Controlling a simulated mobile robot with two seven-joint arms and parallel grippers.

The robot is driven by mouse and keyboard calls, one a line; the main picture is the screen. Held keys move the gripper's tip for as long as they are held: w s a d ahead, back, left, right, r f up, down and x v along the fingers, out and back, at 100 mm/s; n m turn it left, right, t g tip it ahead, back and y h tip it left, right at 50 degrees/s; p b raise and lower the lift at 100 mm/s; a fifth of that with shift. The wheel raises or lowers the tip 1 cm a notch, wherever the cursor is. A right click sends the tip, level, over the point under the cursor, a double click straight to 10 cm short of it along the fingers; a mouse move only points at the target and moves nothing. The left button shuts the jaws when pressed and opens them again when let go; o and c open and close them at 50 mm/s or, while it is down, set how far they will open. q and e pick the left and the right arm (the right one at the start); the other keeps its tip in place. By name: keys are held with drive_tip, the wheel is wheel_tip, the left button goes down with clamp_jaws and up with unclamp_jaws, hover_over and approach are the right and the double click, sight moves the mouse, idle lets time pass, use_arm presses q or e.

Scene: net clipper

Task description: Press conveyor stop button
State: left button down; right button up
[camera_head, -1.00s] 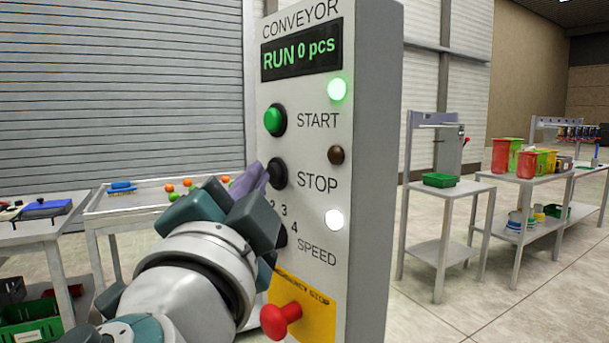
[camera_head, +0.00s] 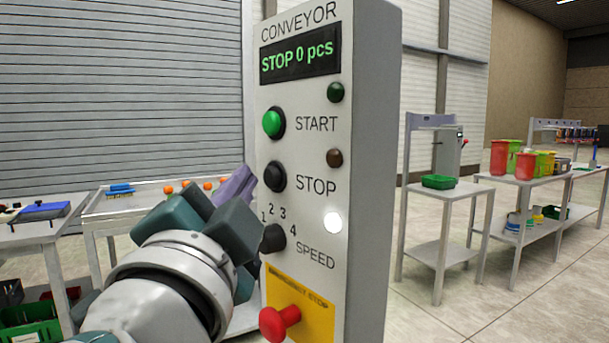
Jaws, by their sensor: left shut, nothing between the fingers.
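The conveyor control panel (camera_head: 370,180) stands upright in front of me. Its display (camera_head: 300,59) reads "STOP 0 pcs". The black stop button (camera_head: 274,177) sits beside the label STOP, below the green start button (camera_head: 272,123). The lamp beside START (camera_head: 336,92) is dark green and unlit. My left gripper (camera_head: 244,184) is shut and empty, with its purple fingertips just left of the stop button and apart from it. My right gripper is not in view.
Below are the speed knob (camera_head: 272,238) and a red emergency stop button (camera_head: 279,322) on a yellow plate. Tables with a green bin (camera_head: 439,181) and red containers (camera_head: 503,157) stand at the right. A table with orange balls is behind my left gripper.

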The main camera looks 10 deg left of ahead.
use_arm(q)
drive_tip(key=shift+s+a, duration=1.75)
drive_tip(key=shift+s, duration=0.1)
drive_tip(key=s+a+f+n+g+y+p, duration=0.3)
drive_tip(key=s+a+f+n+g+y, duration=0.1)
drive_tip(key=s+a+f+n+g, duration=0.45)
drive_tip(key=s+d+f+g+h+p, duration=0.1)
drive_tip(key=s+d+f+g+h, duration=0.1)
drive_tip(key=s+f+g, duration=0.45)
drive_tip(key=s+d+f+g+h+p, duration=0.1)
drive_tip(key=s+d+f+g+h, duration=0.15)
drive_tip(key=s, duration=0.75)
wheel_tip(320, 180, up, 37)
drive_tip(key=w+p, duration=0.1)
drive_tip(key=p, duration=3.6)
drive_tip(key=shift+w+a+n, duration=0.2)
drive_tip(key=shift+a+n, duration=0.2)
drive_tip(key=shift+n, duration=0.05)
